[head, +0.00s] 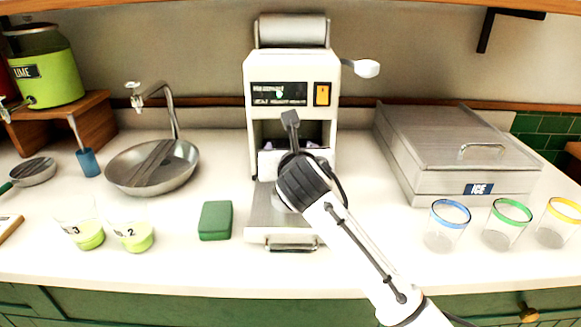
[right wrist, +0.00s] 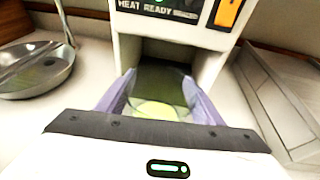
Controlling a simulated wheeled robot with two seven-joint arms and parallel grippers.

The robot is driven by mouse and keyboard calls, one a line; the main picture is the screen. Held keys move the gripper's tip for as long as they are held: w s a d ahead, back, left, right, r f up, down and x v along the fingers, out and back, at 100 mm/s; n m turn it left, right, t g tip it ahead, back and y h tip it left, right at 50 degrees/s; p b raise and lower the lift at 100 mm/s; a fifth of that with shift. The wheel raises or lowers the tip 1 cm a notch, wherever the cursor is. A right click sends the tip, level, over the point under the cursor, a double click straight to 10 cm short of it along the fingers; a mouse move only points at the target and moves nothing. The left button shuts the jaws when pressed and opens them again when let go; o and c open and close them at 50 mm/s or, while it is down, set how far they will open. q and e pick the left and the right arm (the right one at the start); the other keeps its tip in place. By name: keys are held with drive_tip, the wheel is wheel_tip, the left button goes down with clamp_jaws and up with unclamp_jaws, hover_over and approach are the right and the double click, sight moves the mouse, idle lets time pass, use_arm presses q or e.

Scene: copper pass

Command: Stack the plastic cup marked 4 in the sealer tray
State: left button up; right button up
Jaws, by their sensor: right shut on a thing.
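The sealer (head: 291,62) stands at the back middle of the counter, its metal tray (head: 262,222) in front at the base. My right gripper (head: 290,150) is at the sealer's opening, seen from behind. In the right wrist view, its purple fingers (right wrist: 160,98) are shut on a clear plastic cup (right wrist: 158,78) with pale green liquid at the bottom. The cup's mark is not visible, and the head view hides the cup behind my gripper. I cannot tell whether it touches the surface below. My left gripper is not in view.
Cups marked 3 (head: 88,234) and 2 (head: 137,236), holding green liquid, stand at the front left. A green block (head: 215,220) lies left of the tray. A sink basin (head: 150,168) is at left. The ice bin (head: 450,150) and rimmed glasses (head: 446,228) are at right.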

wheel_tip(320, 180, down, 4)
drive_tip(key=shift+r, duration=0.15)
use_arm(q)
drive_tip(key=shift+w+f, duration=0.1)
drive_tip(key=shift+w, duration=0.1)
use_arm(e)
drive_tip(key=shift+f, duration=0.35)
drive_tip(key=o, duration=1.1)
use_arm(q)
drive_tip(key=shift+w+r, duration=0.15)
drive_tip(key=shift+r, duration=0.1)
